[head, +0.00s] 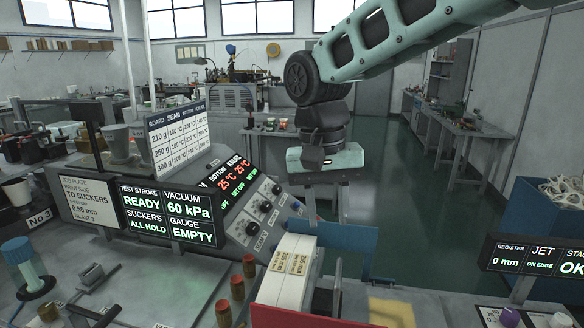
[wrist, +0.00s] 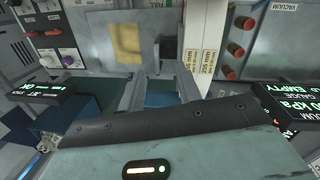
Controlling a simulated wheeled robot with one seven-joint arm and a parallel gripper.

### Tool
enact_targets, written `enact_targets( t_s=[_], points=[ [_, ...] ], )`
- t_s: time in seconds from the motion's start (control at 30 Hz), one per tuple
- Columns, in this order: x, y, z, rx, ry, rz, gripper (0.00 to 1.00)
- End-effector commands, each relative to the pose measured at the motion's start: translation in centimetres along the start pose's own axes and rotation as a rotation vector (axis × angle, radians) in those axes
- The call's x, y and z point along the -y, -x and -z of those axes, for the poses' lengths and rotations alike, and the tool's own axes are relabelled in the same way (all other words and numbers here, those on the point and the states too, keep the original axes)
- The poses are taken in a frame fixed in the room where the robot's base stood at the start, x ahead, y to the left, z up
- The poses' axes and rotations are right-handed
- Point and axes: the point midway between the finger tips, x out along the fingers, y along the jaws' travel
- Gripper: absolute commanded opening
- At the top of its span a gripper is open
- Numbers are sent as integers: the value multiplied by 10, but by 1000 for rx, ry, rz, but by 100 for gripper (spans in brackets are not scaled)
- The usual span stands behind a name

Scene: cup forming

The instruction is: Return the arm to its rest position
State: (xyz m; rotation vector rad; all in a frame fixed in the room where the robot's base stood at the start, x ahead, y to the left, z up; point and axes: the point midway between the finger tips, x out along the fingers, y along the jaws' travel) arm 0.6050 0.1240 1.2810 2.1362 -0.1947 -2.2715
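My pale green arm reaches in from the upper right of the head view to a dark wrist joint. My gripper (head: 325,216) hangs fingers-down over the workbench, near a blue panel (head: 350,245) and behind the white boxes (head: 291,272). In the wrist view my gripper (wrist: 160,80) shows two grey fingers set apart, with nothing held between them. The exact gap between the fingertips and the things below is hard to tell.
A console with displays (head: 180,212) and knobs (head: 262,207) stands left of the gripper. Several red-brown cylinders (head: 222,312) stand in front. A register display (head: 530,256) is at the right. A yellow pad (head: 392,310) lies on the bench. Open floor (head: 400,190) shows behind.

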Motion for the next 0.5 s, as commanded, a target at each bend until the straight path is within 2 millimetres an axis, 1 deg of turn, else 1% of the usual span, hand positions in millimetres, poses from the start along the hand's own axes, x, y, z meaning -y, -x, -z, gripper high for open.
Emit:
enact_targets(
  t_s=[0.03,0.17,0.2,0.3,0.4,0.5],
  points=[
    [-4,-19,-22,7,75,29,34],
    [-10,-58,-78,-6,290,98,34],
    [-14,-71,-95,-14,354,112,34],
    [-26,-102,-136,-42,499,135,34],
    [-40,-128,-167,-71,614,140,34],
    [-52,-147,-188,-92,694,136,34]
  ],
)
